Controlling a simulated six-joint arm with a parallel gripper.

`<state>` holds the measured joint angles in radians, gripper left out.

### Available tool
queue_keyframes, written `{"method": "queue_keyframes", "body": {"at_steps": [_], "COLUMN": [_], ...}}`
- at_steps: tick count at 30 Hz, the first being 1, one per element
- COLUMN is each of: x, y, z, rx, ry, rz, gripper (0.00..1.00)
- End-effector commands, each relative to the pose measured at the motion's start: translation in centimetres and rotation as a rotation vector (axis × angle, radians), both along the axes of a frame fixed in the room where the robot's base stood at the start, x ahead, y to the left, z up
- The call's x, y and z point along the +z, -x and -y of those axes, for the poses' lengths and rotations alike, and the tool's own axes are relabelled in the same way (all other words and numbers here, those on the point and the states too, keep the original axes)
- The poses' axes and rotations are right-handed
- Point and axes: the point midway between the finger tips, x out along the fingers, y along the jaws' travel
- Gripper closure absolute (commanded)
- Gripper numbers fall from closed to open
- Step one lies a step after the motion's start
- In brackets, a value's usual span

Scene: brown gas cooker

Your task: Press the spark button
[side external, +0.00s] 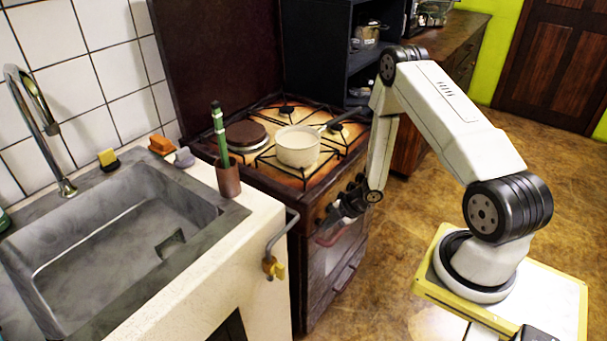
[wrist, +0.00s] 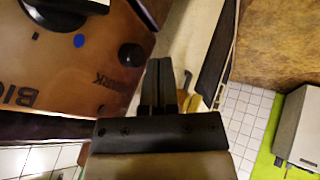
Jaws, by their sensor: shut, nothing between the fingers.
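The brown gas cooker (side external: 283,188) stands in the middle of the side view. Its front panel (wrist: 60,75) fills the upper left of the wrist view, with its lettering upside down. A small round black button (wrist: 131,56) sits near the panel's right end, beside lettering that reads as part of "SPARK". My gripper (wrist: 159,62) is shut and empty. In the wrist view its fingertips lie just right of and slightly below the button; I see no clear contact. In the side view my gripper (side external: 330,227) is at the cooker's front, and the button cannot be made out there.
A large black knob (wrist: 65,12) and a blue dot (wrist: 79,40) are on the panel left of the button. A white pan (side external: 297,148) stands on the hob. The sink counter (side external: 262,222) with a towel rail (side external: 283,233) is to the left. Floor is open at right.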

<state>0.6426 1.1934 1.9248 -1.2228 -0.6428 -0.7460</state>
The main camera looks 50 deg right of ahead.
Motion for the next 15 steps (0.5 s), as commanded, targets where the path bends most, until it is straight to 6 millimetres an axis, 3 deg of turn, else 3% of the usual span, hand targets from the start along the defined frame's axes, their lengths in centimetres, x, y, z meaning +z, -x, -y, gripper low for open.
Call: {"method": "queue_keyframes", "body": {"at_steps": [15], "x": [0.03], "y": [-0.7], "z": [0.09], "rx": [0.0], "ry": [0.0], "rz": [0.0], "gripper": [1.0]}}
